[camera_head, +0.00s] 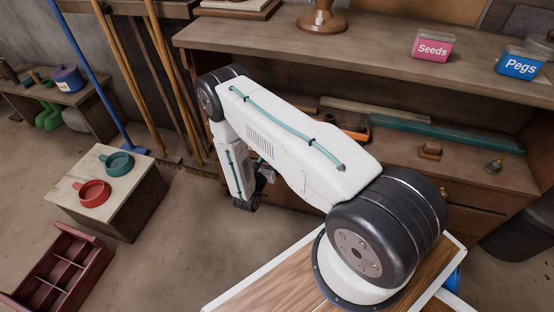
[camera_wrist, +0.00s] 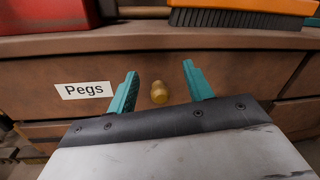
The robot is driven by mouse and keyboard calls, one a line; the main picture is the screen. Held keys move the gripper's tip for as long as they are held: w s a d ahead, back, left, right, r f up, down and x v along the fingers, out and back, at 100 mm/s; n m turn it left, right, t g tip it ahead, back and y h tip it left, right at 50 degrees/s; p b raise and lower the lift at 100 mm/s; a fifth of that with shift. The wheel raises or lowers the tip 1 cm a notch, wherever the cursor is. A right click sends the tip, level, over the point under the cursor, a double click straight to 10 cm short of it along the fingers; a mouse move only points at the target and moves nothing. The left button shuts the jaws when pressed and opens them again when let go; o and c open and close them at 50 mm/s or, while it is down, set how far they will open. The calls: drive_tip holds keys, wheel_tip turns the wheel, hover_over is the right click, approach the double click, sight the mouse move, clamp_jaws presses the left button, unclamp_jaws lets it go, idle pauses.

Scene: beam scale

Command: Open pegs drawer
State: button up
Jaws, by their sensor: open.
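The pegs drawer (camera_wrist: 60,72) is a brown wooden drawer front with a white "Pegs" label (camera_wrist: 84,90) in the wrist view. It looks shut, flush under the bench top. Its round brass knob (camera_wrist: 159,93) sits right of the label. My gripper (camera_wrist: 159,78) is open, its two teal fingers on either side of the knob in the picture. I cannot tell whether the fingers reach around it or touch it. In the head view my white arm hides the fingers and most of the drawer fronts.
A brush with an orange back (camera_wrist: 245,12) and a red box (camera_wrist: 48,14) lie on the bench edge above the drawer. More drawers are beside and below. In the head view, a blue "Pegs" box (camera_head: 519,64) and pink "Seeds" box (camera_head: 433,46) stand on the upper shelf.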

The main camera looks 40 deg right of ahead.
wheel_tip(320, 180, down, 6)
drive_tip(key=s+a+n+t+y, duration=0.1)
drive_tip(key=s+n+t+y, duration=0.1)
drive_tip(key=x, duration=0.7)
drive_tip(key=shift+d, duration=0.2)
drive_tip(key=shift+c, duration=0.3)
drive_tip(key=c, duration=1)
drive_tip(key=shift+f, duration=0.1)
clamp_jaws()
